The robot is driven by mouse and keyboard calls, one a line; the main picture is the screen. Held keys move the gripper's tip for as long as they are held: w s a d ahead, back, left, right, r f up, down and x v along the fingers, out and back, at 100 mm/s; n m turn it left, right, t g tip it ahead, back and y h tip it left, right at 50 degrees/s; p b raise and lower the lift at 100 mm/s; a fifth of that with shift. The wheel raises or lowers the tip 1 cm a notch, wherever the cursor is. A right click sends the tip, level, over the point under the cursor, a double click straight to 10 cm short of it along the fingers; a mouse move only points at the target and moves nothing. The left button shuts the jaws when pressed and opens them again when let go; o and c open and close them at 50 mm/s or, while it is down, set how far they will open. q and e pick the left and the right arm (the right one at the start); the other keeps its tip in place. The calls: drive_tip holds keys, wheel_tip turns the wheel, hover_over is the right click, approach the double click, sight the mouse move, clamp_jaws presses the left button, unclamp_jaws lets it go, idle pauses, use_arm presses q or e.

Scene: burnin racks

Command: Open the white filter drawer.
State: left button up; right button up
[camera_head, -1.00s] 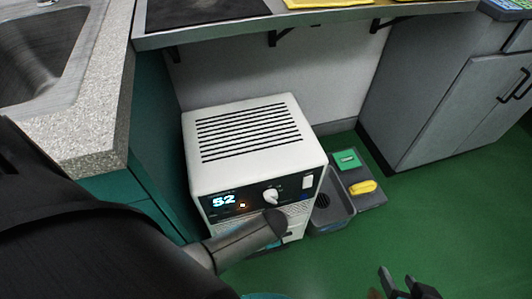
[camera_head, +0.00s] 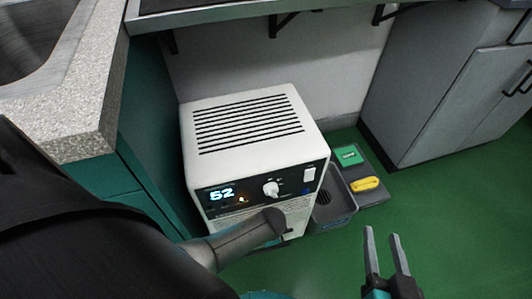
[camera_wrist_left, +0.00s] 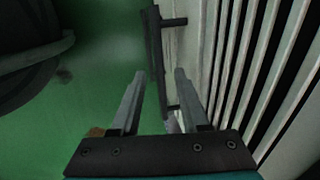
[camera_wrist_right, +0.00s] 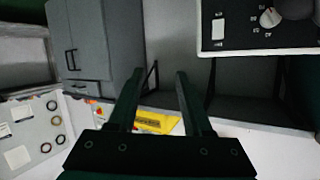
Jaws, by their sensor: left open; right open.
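The white boxy machine (camera_head: 250,158) stands on the floor, with a slotted top, a lit "52" display and a knob. My left arm hides much of its lower front in the head view. In the left wrist view a white slatted front (camera_wrist_left: 222,60) carries a dark bar handle (camera_wrist_left: 157,55) on two posts. My left gripper (camera_wrist_left: 160,75) is open, its fingertips near the handle, which shows between them; I cannot tell whether they touch it. My right gripper (camera_head: 384,236) is open and empty, to the right of the machine over the floor.
A dark grey bin (camera_head: 332,208) and a tray with a green item (camera_head: 348,155) and a yellow item (camera_head: 365,184) stand right of the machine. A teal cabinet is close on its left, a counter overhead behind. Green floor (camera_head: 440,215) is clear at the right.

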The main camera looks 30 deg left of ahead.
use_arm(q)
drive_tip(key=shift+w+a+f+b, duration=0.1)
drive_tip(key=shift+f+b, duration=0.25)
drive_tip(key=shift+f, duration=0.2)
use_arm(e)
drive_tip(key=shift+s+a+r+t+y, duration=0.2)
drive_tip(key=shift+a+r+t+y, duration=0.25)
drive_tip(key=shift+t, duration=0.45)
drive_tip(key=shift+a, duration=0.1)
use_arm(q)
drive_tip(key=shift+c, duration=0.2)
clamp_jaws()
